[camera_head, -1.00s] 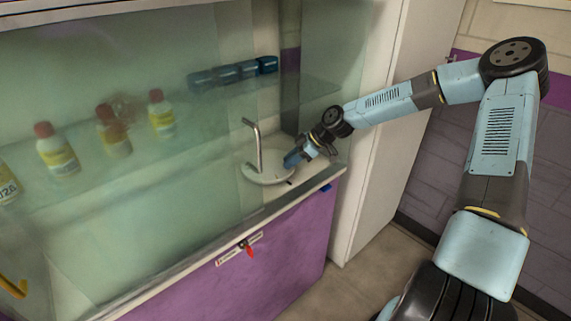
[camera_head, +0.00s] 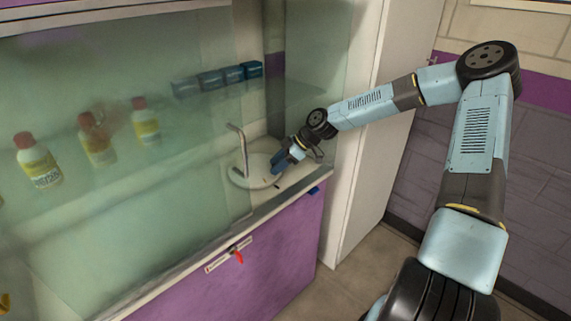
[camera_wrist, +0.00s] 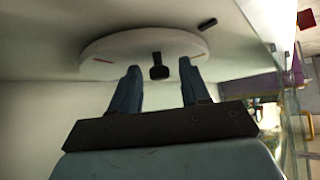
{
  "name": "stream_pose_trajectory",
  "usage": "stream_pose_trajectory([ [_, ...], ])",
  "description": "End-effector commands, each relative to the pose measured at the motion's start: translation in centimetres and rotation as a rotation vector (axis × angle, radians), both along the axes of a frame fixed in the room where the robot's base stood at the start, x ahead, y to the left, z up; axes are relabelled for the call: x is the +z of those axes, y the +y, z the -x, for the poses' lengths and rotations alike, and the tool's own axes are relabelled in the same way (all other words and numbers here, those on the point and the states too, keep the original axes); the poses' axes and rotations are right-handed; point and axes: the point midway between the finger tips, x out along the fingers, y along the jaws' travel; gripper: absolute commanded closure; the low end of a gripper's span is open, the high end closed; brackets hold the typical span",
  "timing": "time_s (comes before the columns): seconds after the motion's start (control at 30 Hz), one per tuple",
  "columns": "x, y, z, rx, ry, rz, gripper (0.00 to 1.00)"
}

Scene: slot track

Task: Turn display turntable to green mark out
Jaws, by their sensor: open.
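The display turntable (camera_head: 245,178) is a round white disc on the cabinet ledge, with a bent grey post (camera_head: 242,150) at its left side. In the wrist view the disc (camera_wrist: 100,52) fills the top middle, with a small reddish mark (camera_wrist: 103,60) on its left edge. A small black peg (camera_wrist: 158,68) stands out near the disc's near edge. My gripper (camera_head: 281,160) is at the disc's right side. In the wrist view my gripper (camera_wrist: 159,74) is open, with the peg showing between its fingers; I cannot tell whether they touch it. No green mark shows.
A glass pane (camera_head: 150,190) covers the cabinet front left of the turntable. Several red-capped bottles (camera_head: 96,142) and several dark blue boxes (camera_head: 210,82) stand behind it. A red-handled latch (camera_head: 238,257) is on the purple front panel. A white side wall (camera_head: 365,130) rises at right.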

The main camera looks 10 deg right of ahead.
Motion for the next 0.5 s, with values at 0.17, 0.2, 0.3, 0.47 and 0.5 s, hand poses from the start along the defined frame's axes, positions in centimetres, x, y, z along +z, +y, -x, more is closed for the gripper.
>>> stream_pose_trajectory([
  [0.17,0.1,0.0,0.0,-0.001,-0.001,0.000,0.54],
  [0.2,0.3,0.0,-0.1,-0.001,-0.001,0.000,0.54],
  [0.3,1.1,0.0,-0.1,-0.001,-0.002,0.000,0.54],
  [0.47,3.6,-0.2,0.2,-0.002,-0.001,0.001,0.54],
  [0.5,4.2,-0.4,0.8,-0.002,-0.001,0.001,0.54],
])
